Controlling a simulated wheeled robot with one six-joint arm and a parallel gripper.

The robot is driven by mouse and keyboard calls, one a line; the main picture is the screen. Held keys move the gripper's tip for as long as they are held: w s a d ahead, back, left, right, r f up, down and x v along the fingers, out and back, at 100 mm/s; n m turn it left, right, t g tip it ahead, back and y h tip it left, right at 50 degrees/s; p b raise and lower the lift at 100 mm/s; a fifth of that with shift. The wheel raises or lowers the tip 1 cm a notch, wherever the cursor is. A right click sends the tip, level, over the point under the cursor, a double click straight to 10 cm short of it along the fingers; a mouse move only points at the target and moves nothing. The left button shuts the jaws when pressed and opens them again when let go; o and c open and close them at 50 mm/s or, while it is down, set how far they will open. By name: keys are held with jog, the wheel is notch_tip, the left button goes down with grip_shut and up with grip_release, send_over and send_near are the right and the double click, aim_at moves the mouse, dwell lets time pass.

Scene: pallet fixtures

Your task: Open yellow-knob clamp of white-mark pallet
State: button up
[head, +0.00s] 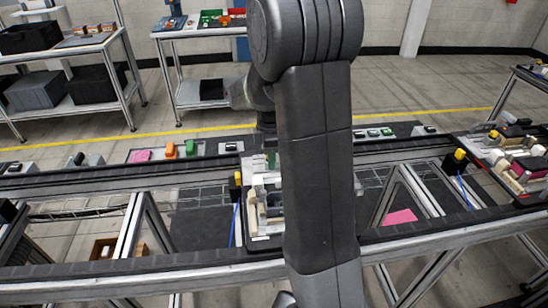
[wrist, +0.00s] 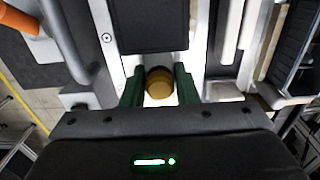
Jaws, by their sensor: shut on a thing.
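In the wrist view, my gripper (wrist: 159,74) has its two green fingers on either side of a yellow knob (wrist: 159,84) and is shut on it. The knob sits among the pale metal parts of a fixture. In the head view, a pallet (head: 262,243) with white and grey fixture parts sits on the conveyor, partly behind my arm. My gripper and the gripped knob are hidden behind the arm there.
A second pallet (head: 537,195) with cream and pink parts sits on the conveyor at right. Black posts with yellow tops (head: 237,179) stand beside the pallets. Orange (head: 171,150), green and pink parts line the far side. Tables with bins stand behind.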

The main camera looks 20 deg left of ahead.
jog(key=shift+s+a, duration=0.45)
jog(key=shift+a, duration=0.2)
jog(key=shift+s+a, duration=0.3)
jog(key=shift+a, duration=0.25)
jog(key=o, duration=0.8)
jog(key=shift+c, duration=0.2)
jog(key=shift+d, duration=0.1)
notch_tip(320, 180, up, 8)
jog(key=p, duration=0.6)
